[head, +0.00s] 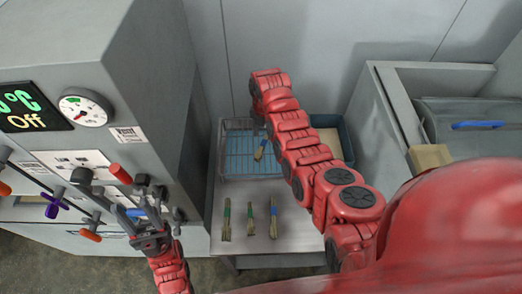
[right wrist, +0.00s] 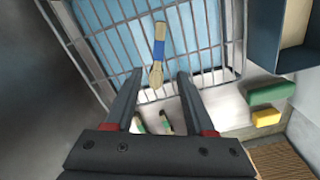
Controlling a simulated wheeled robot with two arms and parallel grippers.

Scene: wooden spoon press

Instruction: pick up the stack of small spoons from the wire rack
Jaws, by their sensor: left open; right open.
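A stack of small spoons (head: 261,150) with a blue band lies in the wire rack (head: 234,166), a wire basket on the table beyond the other spoon stacks. In the right wrist view the blue-banded stack (right wrist: 159,45) lies over the rack's bars (right wrist: 112,48), with one end towards the gap between my fingertips. My right gripper (right wrist: 155,78) is open and empty above the rack; my arm mostly hides it in the head view. My left gripper (head: 146,216) is open in front of the grey machine, away from the rack.
Several green- and blue-banded spoon stacks (head: 250,218) lie on the table (head: 290,238) before the rack. A dark blue bin (head: 346,135) stands right of it. The grey machine (head: 150,90) with levers is left; a grey cabinet (head: 400,108) is right.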

